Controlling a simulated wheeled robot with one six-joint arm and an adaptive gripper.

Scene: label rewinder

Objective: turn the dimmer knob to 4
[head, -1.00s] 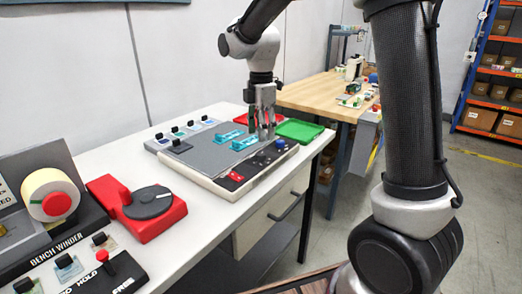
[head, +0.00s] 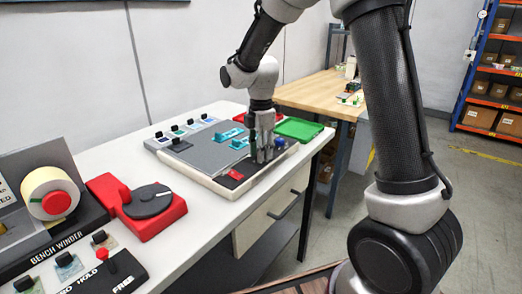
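The grey panel (head: 205,150) in a pale tray lies on the white bench. Its dark front strip carries a red switch (head: 236,175) and a blue knob (head: 280,142). My gripper (head: 264,158) points down over this strip, between the red switch and the blue knob. It covers the spot where a black knob showed earlier, which is probably the dimmer knob. I cannot see the knob, its scale or its pointer now. Whether the fingers are around the knob or touching it, and how wide they stand, cannot be told.
Teal handles (head: 232,134) stand on the panel close behind my gripper. A green tray (head: 299,129) is to the right, with a red tray (head: 243,117) behind. A red base with a dark dial (head: 150,200) and the bench winder (head: 54,205) stand at left. Bare bench lies between.

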